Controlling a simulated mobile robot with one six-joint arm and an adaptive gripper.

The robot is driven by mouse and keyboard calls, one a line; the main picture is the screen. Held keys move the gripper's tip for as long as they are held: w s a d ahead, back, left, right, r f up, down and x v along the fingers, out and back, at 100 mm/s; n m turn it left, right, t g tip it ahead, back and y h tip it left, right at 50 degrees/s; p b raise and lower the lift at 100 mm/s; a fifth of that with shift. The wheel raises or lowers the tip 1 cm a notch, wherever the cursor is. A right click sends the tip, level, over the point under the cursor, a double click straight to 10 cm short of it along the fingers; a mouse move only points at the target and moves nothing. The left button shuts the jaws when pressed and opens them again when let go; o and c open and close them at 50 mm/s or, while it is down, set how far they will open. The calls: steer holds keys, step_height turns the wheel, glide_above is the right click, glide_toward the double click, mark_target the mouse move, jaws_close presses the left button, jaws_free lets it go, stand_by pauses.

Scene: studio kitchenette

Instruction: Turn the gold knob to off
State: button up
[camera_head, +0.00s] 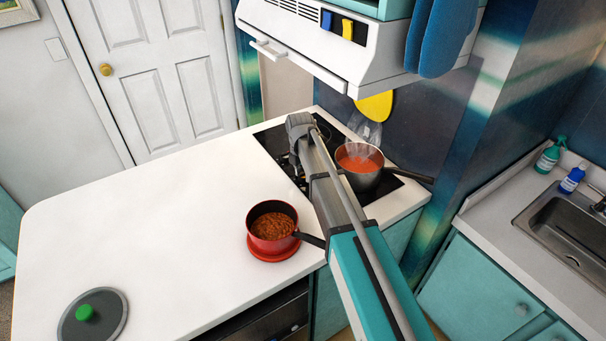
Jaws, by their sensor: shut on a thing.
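My teal and grey arm reaches from the bottom right over the counter to the black cooktop (272,139). My gripper (296,170) points down at the cooktop, partly hidden by my own arm. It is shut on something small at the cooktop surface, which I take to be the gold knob. The gold knob itself does not show clearly, so I cannot read its setting. A steel pot (363,181) of red, steaming soup stands on the cooktop just right of my arm.
A red pot (272,228) of brown food stands on the white counter (160,220), left of my arm, its dark handle pointing right. A grey lid (108,318) with a green knob lies at front left. A white range hood (330,45) overhangs the cooktop.

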steer(key=o, duration=1.2)
steer(key=shift+c, duration=0.2)
steer(key=shift+m, duration=0.3)
